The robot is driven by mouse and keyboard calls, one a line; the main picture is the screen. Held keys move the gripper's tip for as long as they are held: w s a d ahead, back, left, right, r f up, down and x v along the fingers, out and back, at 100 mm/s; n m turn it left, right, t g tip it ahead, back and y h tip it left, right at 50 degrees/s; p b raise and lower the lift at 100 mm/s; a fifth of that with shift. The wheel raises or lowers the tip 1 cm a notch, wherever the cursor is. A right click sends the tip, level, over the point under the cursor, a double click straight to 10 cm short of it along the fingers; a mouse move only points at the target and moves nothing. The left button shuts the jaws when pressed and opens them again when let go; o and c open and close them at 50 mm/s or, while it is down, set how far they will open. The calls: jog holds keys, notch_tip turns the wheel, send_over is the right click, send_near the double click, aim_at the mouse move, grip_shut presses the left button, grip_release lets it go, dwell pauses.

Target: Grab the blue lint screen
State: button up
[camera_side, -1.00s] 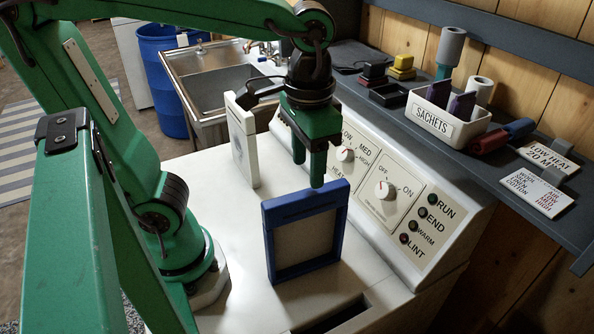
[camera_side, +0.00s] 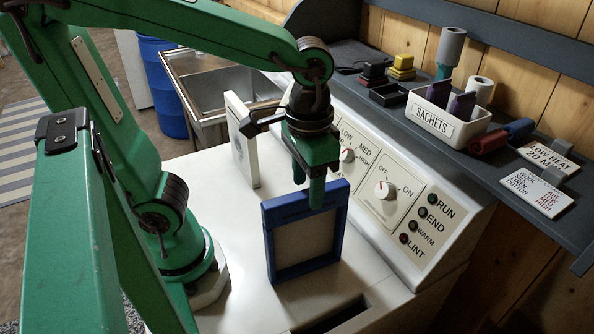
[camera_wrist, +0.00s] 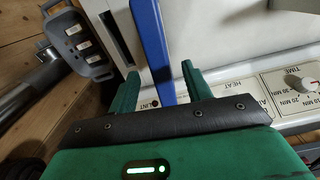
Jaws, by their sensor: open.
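The blue lint screen (camera_side: 307,275) is a blue rectangular frame with a pale panel. It stands upright on the white dryer top in the side view. My gripper (camera_side: 308,190) is open and points down at the screen's top edge. In the side view one finger overlaps the upper bar, and I cannot tell whether it touches. In the wrist view the screen's blue edge (camera_wrist: 155,45) runs between the two open fingers of my gripper (camera_wrist: 160,85). The lower part of that edge is hidden behind my gripper body.
A white framed panel (camera_side: 238,140) stands upright behind the screen. The sloping control panel (camera_side: 385,195) with knobs is close on the right. A dark slot (camera_side: 335,318) lies in front of the screen. A shelf with a sachets bin (camera_side: 432,122) runs along the wall.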

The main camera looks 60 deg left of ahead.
aim_at(307, 193)
jog(key=shift+f, duration=1.7)
grip_shut()
